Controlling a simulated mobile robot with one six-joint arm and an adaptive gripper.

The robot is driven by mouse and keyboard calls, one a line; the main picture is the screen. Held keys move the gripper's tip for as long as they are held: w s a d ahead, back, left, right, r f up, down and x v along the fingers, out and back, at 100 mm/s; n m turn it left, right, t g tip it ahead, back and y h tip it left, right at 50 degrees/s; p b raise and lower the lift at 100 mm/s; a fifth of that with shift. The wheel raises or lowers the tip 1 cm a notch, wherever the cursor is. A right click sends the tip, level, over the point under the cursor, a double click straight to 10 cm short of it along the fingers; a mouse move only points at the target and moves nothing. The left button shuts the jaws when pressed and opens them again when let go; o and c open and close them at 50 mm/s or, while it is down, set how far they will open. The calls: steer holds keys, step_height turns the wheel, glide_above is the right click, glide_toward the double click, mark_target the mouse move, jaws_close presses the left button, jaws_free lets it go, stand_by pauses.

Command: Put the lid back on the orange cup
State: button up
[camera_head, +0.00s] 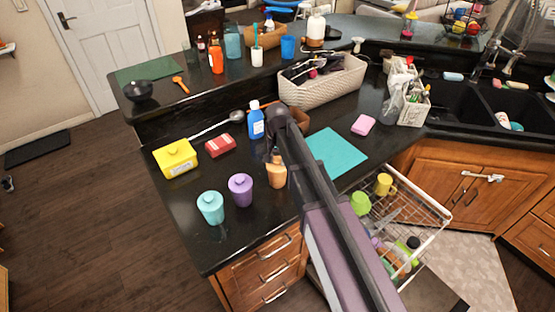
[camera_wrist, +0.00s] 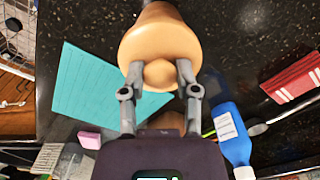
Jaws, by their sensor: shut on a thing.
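The orange cup (camera_head: 276,177) stands on the black counter near its front edge, right of the purple cup. My gripper (camera_head: 276,153) is directly above it, pointing down. In the wrist view my gripper's fingers (camera_wrist: 160,72) are shut on the knob of the orange lid (camera_wrist: 158,45). The lid is lined up over the cup, whose lower body (camera_wrist: 162,10) shows just beyond the lid's rim. No clear gap shows between lid and cup, but I cannot tell whether the lid is fully seated.
A blue bottle (camera_head: 256,122) stands behind the orange cup. A teal mat (camera_head: 336,152) lies to the right. A pulled-out dish rack (camera_head: 400,215) sits below the counter's right side. The red package (camera_head: 220,145) lies behind the purple cup.

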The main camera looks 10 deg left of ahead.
stand_by(0.3)
steer(key=o, duration=0.9)
steer(key=shift+o, duration=0.3)
steer(key=shift+o, duration=1.1)
steer(key=shift+r, duration=0.1)
steer(key=shift+r+p, duration=3.45)
steer(key=shift+p, duration=0.1)
jaws_close()
